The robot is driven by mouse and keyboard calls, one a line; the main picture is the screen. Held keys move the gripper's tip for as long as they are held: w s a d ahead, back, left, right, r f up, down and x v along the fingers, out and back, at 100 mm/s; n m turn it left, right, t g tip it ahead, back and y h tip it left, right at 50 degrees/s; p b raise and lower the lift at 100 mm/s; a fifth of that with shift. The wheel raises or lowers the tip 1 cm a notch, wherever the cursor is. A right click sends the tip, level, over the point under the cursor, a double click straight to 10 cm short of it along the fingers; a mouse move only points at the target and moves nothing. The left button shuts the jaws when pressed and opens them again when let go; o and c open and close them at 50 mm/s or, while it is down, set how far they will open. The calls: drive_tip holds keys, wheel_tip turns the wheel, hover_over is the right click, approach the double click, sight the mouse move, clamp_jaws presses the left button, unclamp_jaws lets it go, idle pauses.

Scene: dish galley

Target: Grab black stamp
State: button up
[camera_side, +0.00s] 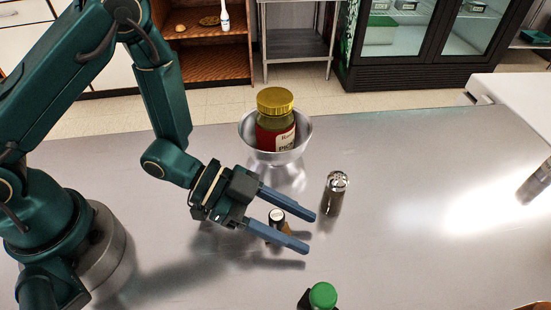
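My gripper (310,233) is open, with its two blue-grey fingers pointing right and low over the steel counter. A black item with a round green top (322,295) is cut off by the bottom edge.
A metal shaker (335,193) stands just right of the fingertips. A steel bowl (246,128) holding a jar with a yellow lid (275,101) stands behind my gripper. Another shaker (538,183) is at the far right. The counter (420,235) between is clear.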

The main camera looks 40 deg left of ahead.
clamp_jaws()
drive_tip(key=shift+r, duration=0.2)
